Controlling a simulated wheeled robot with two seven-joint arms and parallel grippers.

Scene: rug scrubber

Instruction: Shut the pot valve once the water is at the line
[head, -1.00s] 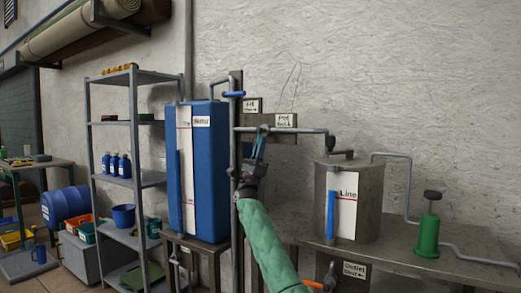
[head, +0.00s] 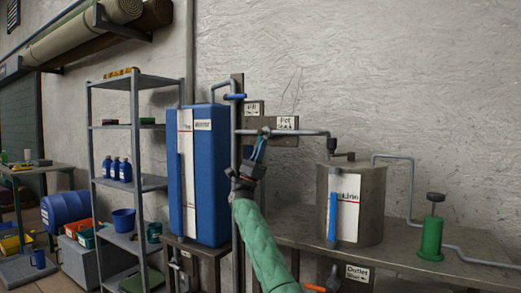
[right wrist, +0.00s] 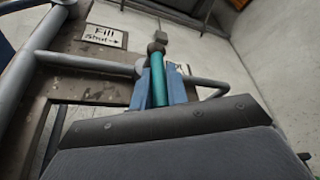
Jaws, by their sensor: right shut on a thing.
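My right gripper (head: 262,146) is shut on the pot valve's teal handle (right wrist: 158,82), with blue fingers on either side of it. The handle hangs below the valve body (head: 266,131) on the horizontal pipe, beside the "Pot Shut" sign (head: 286,123), whose arrow is too small to read surely. The metal pot (head: 372,205) stands on the bench at right. Its blue level strip (head: 332,220) reaches about the red line (head: 349,202), its top looking slightly above it. My left gripper is not in view.
A blue tank (head: 212,185) stands left of the upright pipe, which carries a blue fill handle (head: 234,97). A green pump (head: 431,238) stands right of the pot. An orange outlet handle (head: 315,289) shows at the bottom edge. Shelves (head: 127,180) stand at left.

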